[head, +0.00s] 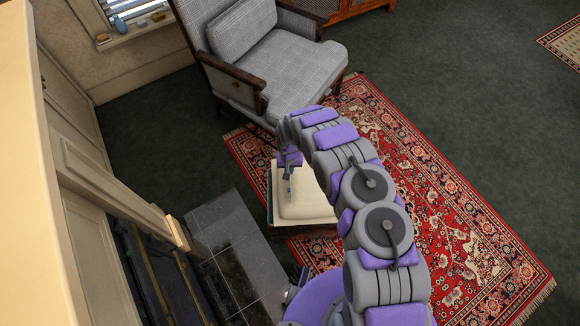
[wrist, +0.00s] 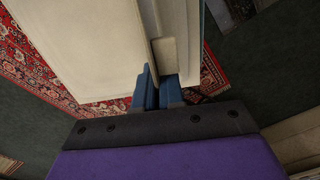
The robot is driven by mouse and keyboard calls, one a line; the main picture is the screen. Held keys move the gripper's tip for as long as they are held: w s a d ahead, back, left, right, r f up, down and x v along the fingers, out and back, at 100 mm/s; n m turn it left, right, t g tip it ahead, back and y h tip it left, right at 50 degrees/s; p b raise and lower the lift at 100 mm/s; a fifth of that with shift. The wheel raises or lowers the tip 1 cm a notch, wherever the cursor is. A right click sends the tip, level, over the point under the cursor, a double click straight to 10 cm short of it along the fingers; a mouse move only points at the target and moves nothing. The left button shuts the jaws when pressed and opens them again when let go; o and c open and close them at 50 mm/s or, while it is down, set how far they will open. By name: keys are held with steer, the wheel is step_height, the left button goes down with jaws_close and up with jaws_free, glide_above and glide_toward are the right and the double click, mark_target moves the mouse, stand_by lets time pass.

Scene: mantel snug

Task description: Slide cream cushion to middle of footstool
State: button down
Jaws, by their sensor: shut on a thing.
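The cream cushion (head: 306,200) lies on top of the footstool (head: 273,207), whose left edge shows a cream strip and a narrow teal side. The cushion covers most of the footstool's top. My gripper (head: 290,187) is over the cushion's left part, pointing down. In the wrist view, my gripper's blue fingers (wrist: 158,92) are shut on a cream edge of the cushion (wrist: 85,45). A strip of the footstool (wrist: 180,35) shows beside the cushion there. My arm hides the cushion's right side in the head view.
A grey checked armchair (head: 245,50) stands behind the footstool. A red patterned rug (head: 440,190) lies under and right of it. A dark tiled hearth (head: 235,250) and fireplace surround (head: 110,210) are at the left. Dark green carpet (head: 150,130) is clear behind the hearth.

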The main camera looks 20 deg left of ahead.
steer(key=c, duration=1.4)
jaws_free()
steer(key=shift+d+r, duration=0.1)
steer(key=shift+d, duration=0.4)
steer(key=shift+o, duration=1.2)
steer(key=shift+a, duration=0.35)
step_height(320, 180, up, 17)
steer(key=p, duration=0.3)
steer(key=shift+w+d, duration=0.15)
steer(key=shift+d, duration=0.15)
steer(key=shift+r, duration=0.15)
